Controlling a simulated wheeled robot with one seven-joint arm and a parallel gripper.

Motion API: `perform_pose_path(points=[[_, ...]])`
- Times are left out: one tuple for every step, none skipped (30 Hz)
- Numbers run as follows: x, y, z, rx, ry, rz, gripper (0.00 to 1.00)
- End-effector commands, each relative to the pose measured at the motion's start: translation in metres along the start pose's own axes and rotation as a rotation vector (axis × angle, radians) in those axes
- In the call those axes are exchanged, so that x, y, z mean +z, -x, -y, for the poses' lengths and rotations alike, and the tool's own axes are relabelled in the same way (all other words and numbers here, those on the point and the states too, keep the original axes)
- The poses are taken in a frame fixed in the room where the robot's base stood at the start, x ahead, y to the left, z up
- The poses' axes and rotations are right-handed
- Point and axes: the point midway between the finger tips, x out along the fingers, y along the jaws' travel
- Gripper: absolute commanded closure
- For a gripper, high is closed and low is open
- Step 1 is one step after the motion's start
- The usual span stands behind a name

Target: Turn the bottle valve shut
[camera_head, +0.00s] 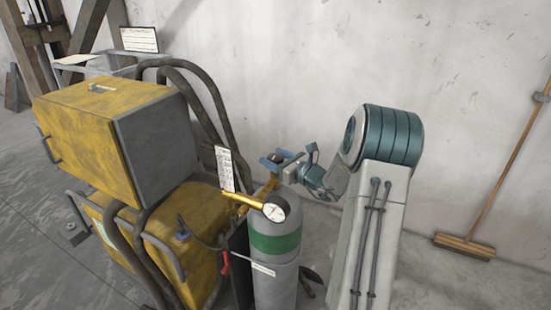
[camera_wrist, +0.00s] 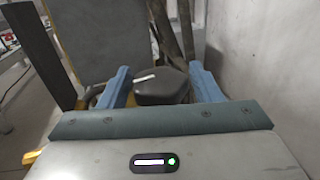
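A grey gas bottle (camera_head: 275,285) with a green band stands upright near the middle of the head view. A brass regulator with a round white gauge (camera_head: 274,212) is at its top. The bottle valve is a dark round knob (camera_wrist: 160,88) with a white mark, seen in the wrist view. My gripper (camera_wrist: 161,78) has its two blue fingers apart, one on each side of the knob, with what look like thin gaps. In the head view my gripper (camera_head: 277,159) is above and behind the gauge, reaching in from the right; the knob is mostly hidden there.
A yellow and grey machine (camera_head: 105,135) with dark hoses stands close on the left. A white tag (camera_head: 226,168) hangs beside the bottle. A pale wall (camera_head: 300,60) rises behind. A broom (camera_head: 465,246) leans at the right, with clear floor before it.

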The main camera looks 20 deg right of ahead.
Motion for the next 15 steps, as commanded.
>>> perform_pose_path(points=[[0.0,0.0001,-0.0001,0.0,0.0,0.0,0.57],[0.0001,0.0001,-0.0001,0.0,0.0,0.0,0.66],[0.0001,0.0001,-0.0001,0.0,0.0,0.0,0.76],[0.0001,0.0002,-0.0001,0.0,0.0,0.0,0.76],[0.0001,0.0002,-0.0001,0.0,0.0,0.0,0.76],[0.0001,0.0002,-0.0001,0.0,0.0,0.0,0.76],[-0.0002,0.0001,-0.0002,-0.001,0.0,0.0,0.76],[-0.0007,0.0,-0.0003,-0.005,0.001,0.0,0.76],[-0.0017,-0.0002,-0.0006,-0.013,0.001,0.0,0.76],[-0.0022,-0.0005,-0.0008,-0.023,0.002,0.001,0.76],[-0.0023,-0.0007,-0.0008,-0.035,0.003,0.002,0.76],[-0.0027,-0.0009,-0.0008,-0.053,0.004,0.003,0.76],[-0.0032,-0.0008,-0.0009,-0.067,0.004,0.002,0.76],[-0.0027,-0.0007,-0.0007,-0.081,0.004,0.003,0.76],[-0.0022,-0.0005,-0.0006,-0.097,0.004,0.003,0.76]])
